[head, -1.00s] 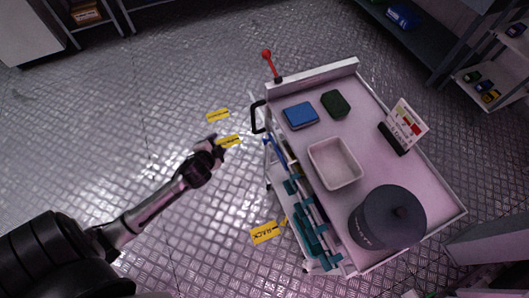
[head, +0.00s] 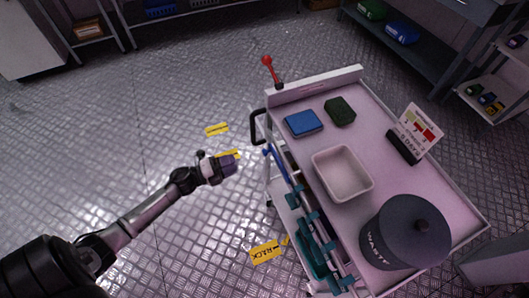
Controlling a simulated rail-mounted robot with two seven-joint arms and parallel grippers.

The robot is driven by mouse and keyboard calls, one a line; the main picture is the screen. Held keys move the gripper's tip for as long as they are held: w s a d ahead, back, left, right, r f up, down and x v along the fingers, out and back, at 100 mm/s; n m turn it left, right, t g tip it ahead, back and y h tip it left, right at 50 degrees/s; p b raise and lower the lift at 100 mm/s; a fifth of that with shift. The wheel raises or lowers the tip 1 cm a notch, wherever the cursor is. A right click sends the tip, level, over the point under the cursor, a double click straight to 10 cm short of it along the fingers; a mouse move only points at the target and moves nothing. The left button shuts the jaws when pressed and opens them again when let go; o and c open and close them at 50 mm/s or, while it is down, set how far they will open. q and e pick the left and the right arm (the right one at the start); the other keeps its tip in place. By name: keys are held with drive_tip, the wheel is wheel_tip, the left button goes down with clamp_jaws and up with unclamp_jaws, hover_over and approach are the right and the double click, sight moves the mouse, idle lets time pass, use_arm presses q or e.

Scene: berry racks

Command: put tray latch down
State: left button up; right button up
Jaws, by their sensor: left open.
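A white cart (head: 430,190) stands at the right of the head view. A lever with a red knob (head: 267,60) stands up at the cart's far left corner; it looks like the latch, but I cannot tell for sure. A black handle loop (head: 255,126) is on the cart's left side, below the lever. My left gripper (head: 232,164) is over the floor to the left of the cart, apart from it, below and left of the lever in the picture. It is open and nothing shows in it. My right gripper is not in view.
On the cart top are a blue pad (head: 303,122), a green pad (head: 340,110), a white bin (head: 342,173), a sign (head: 414,133) and a dark waste pot (head: 405,233). Teal clips (head: 309,220) line its left side. Shelves (head: 430,70) stand behind.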

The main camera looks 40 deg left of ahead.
sight(265, 152)
use_arm(q)
drive_tip(key=b+x, duration=0.2)
drive_tip(key=x, duration=1.1)
drive_tip(key=shift+a, duration=0.1)
drive_tip(key=c, duration=0.5)
clamp_jaws()
